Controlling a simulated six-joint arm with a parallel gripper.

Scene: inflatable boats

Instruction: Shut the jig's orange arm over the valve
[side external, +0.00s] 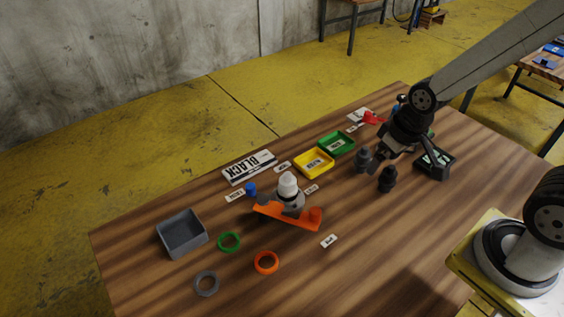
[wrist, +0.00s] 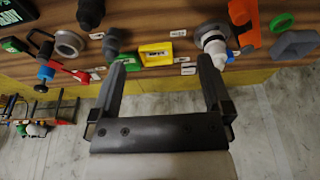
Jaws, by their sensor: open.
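The jig's orange arm (side external: 287,215) lies low along the near side of the grey jig, beside the white-topped valve (side external: 288,184) and not over it. In the wrist view the orange arm (wrist: 245,22) stands beside the white valve (wrist: 217,48), at the upper right beyond the right finger. My gripper (side external: 404,160) is open and empty, well to the right of the jig in the side view. Its two fingers (wrist: 163,72) show spread apart in the wrist view, with nothing between them. The jig's base is partly hidden by the arm.
Yellow (side external: 314,163) and green (side external: 337,143) trays lie behind. A grey bin (side external: 181,234) and loose rings (side external: 266,262) are at the left. The front middle of the table is mostly clear.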

